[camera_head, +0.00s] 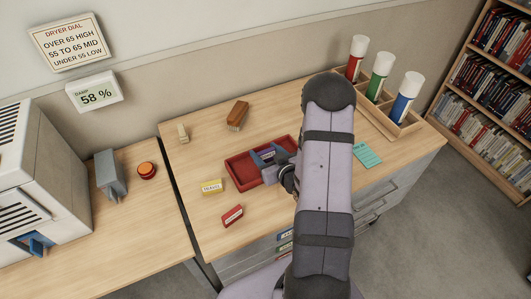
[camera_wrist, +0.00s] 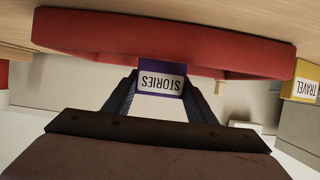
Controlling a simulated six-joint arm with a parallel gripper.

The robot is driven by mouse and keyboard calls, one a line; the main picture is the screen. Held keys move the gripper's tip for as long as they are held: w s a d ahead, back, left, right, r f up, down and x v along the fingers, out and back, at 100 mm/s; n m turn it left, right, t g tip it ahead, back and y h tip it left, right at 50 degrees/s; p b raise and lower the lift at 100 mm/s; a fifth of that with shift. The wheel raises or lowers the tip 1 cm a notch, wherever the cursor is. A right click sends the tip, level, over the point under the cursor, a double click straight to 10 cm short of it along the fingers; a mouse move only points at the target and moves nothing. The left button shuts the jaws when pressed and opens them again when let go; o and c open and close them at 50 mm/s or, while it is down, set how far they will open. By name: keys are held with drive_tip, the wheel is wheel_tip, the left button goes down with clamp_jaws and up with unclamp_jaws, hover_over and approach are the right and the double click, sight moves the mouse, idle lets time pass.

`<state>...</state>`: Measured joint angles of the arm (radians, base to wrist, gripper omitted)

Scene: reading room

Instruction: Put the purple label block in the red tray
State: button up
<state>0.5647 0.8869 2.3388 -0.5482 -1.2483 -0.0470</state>
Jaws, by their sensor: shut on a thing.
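The purple label block (camera_wrist: 160,80) shows in the wrist view, with a white face reading STORIES. My gripper (camera_wrist: 160,84) is shut on it, one finger on each side. The red tray (camera_wrist: 75,32) spans the top of the wrist view behind the block. In the head view the tray (camera_head: 236,170) lies on the wooden desk, and my gripper (camera_head: 265,156) is over it, with the fingers within its outline. I cannot make out the block in the head view. I cannot tell whether it touches the tray floor.
A yellow label block (camera_head: 212,187) and a red label block (camera_head: 233,216) lie left of and in front of the tray. A brown brush (camera_head: 238,115) and a small beige item (camera_head: 183,133) lie behind. A rack (camera_head: 416,122) of coloured tubes stands at the back right, near a teal card (camera_head: 367,154).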

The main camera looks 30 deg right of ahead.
drive_tip(key=shift+f, duration=0.3)
drive_tip(key=shift+f, duration=0.15)
drive_tip(key=o, duration=1.1)
drive_tip(key=shift+c, duration=0.2)
